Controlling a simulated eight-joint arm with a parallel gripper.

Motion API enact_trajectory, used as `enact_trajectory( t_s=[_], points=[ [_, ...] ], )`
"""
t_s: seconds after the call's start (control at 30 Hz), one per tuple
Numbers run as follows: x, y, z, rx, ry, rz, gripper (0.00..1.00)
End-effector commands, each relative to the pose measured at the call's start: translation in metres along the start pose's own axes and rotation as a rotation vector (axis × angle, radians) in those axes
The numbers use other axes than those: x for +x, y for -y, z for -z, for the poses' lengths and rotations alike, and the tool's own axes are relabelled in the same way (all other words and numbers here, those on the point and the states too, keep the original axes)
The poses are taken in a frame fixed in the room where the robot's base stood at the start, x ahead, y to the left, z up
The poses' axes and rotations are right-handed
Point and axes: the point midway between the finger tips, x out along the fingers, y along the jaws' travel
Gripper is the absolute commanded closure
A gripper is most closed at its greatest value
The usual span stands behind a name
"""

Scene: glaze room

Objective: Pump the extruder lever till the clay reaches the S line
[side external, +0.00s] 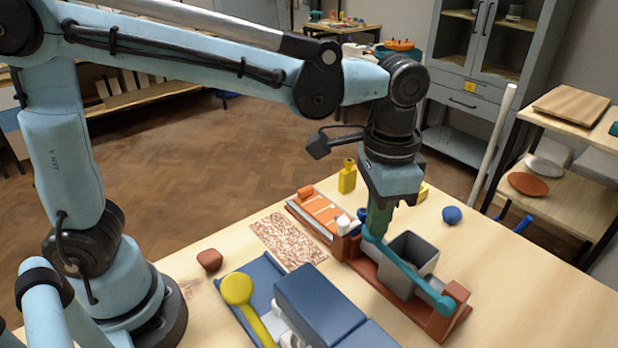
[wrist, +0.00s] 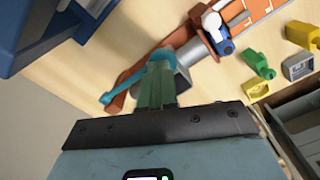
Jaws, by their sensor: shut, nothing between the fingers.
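The extruder has a red-brown base (side external: 400,305) with a grey square hopper (side external: 412,252) on the table. Its teal lever (side external: 405,268) lies low along the base, and shows in the wrist view (wrist: 128,84). My gripper (side external: 378,226) points down at the lever's far-left end; its green fingers (wrist: 155,88) are shut, with nothing held. They overlap the lever end in both views; contact cannot be told. An orange tray with pale lines (side external: 320,210) lies behind the extruder's far end. I cannot make out the S line or where the clay reaches.
A blue box (side external: 318,300) and a yellow round-headed tool (side external: 237,289) stand at the front. A speckled mat (side external: 288,240), a reddish lump (side external: 209,260), a yellow bottle (side external: 347,176) and a blue ball (side external: 452,214) lie around. Bare table is at the right.

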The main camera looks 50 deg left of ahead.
Motion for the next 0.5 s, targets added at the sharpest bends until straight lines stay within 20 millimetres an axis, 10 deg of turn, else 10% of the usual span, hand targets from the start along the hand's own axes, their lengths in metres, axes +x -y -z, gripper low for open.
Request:
enact_trajectory(
  t_s=[0.5],
  points=[
    [-0.036,0.0,-0.001,0.0,0.0,0.001,1.0]
  ],
)
